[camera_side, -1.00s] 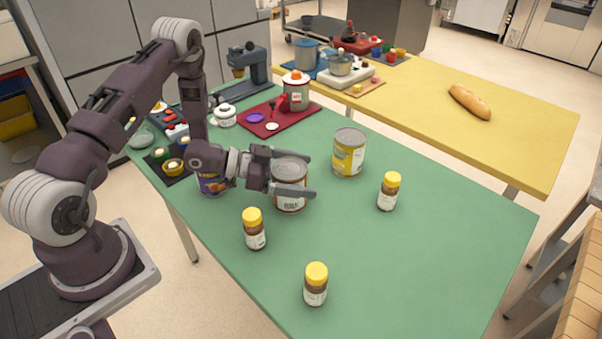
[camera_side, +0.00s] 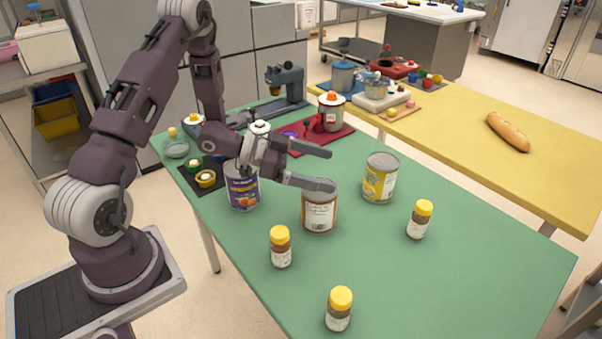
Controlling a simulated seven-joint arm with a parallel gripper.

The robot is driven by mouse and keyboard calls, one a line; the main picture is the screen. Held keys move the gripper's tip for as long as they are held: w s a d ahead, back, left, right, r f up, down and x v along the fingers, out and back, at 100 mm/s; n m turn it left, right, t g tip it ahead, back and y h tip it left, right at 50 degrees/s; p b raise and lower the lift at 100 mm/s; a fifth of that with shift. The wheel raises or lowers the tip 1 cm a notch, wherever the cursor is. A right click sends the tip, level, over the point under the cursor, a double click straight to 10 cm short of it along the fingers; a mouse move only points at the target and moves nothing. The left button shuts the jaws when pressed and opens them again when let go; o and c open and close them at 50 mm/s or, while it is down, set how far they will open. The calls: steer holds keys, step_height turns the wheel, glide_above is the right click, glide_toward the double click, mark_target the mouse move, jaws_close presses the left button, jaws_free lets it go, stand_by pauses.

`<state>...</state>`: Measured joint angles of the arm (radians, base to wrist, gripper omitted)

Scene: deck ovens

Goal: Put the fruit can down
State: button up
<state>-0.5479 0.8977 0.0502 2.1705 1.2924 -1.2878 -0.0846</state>
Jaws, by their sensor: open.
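A can with a white and brown label (camera_side: 319,212) stands upright on the green table. My gripper (camera_side: 330,170) is open and empty, with its fingers at the height of this can's top or above it. The near finger overlaps the can's top rim in the picture; I cannot tell whether it touches. A purple can with orange fruit on its label (camera_side: 242,190) stands below my wrist, to the left. A yellow can (camera_side: 380,180) stands to the right, behind the brown-labelled can. I cannot tell which one the task calls the fruit can.
Three yellow-capped jars stand on the table: one near the can (camera_side: 281,247), one at the front (camera_side: 339,309), one at right (camera_side: 419,219). A red mat (camera_side: 340,137) with a pot lies behind. A yellow table (camera_side: 455,140) holds a bread loaf (camera_side: 508,132). The green table's right front is clear.

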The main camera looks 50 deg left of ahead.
steer(key=w+r+y, duration=0.1)
steer(key=w+a+r+y, duration=0.1)
steer(key=y, duration=0.1)
steer(key=shift+w+a+r, duration=0.2)
steer(key=shift+a+r, duration=0.1)
steer(key=shift+r, duration=0.05)
steer(key=s+a+r+n+g+y, duration=0.1)
steer(key=s+a+r+n+y, duration=0.1)
steer(key=s+r+y, duration=0.3)
steer(key=a+r+n+y, duration=0.1)
steer(key=r+n+y, duration=0.15)
steer(key=r, duration=0.45)
steer(key=s+d+r+n+g, duration=0.1)
steer(key=s+d, duration=0.3)
steer(key=s, duration=0.8)
steer(key=s+d+n+g+h, duration=0.1)
steer(key=s+d, duration=0.4)
steer(key=s, duration=0.7)
steer(key=n+g, duration=0.1)
steer(key=g, duration=0.1)
steer(key=shift+s+d+r+g, duration=0.15)
steer(key=shift+r+g, duration=0.15)
steer(key=shift+r, duration=0.05)
steer(key=shift+o, duration=0.2)
steer(key=shift+n, duration=0.25)
